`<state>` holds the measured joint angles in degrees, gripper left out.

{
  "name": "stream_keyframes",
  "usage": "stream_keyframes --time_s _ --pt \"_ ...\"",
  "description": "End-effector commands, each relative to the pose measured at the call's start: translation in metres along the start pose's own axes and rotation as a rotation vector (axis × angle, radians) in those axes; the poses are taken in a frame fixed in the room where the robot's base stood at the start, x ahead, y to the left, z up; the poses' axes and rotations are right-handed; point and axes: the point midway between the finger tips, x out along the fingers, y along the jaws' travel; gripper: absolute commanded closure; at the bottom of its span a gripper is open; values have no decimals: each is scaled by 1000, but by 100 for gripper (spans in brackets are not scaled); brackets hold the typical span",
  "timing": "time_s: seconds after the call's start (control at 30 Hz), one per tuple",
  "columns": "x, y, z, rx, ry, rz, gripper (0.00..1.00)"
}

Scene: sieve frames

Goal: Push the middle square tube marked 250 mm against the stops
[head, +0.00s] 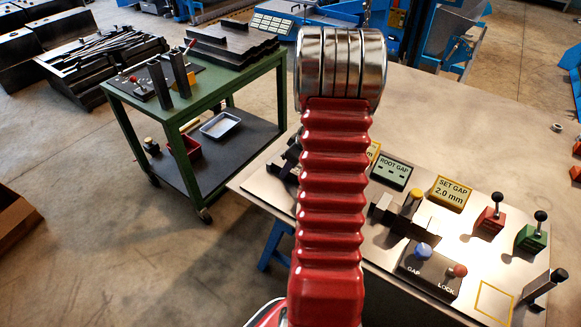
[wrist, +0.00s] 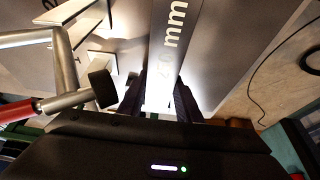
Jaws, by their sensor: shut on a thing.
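In the wrist view a pale metal square tube (wrist: 178,38) runs from the top edge down between my fingers. Its face carries a marking that ends in "0 mm"; the first part is too unclear to read. My gripper (wrist: 161,88) has its two dark fingers on either side of this tube and is shut on it. In the head view my red arm hides the gripper and the held tube. I cannot make out for sure which parts are the stops, or whether the tube touches them.
A green cart (head: 190,113) stands left. A red-handled bar (wrist: 62,103) lies near my gripper.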

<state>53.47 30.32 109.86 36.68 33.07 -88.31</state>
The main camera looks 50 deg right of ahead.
Motion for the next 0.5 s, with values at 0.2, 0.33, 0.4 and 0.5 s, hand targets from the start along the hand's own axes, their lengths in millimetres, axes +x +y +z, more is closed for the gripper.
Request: stream_keyframes --time_s 0.2,0.33,0.4,0.5 --pt "0 0 0 0 0 0 100" --pt "0 0 0 0 0 0 100" --pt "0 0 0 0 0 0 64" --pt "0 0 0 0 0 0 57"
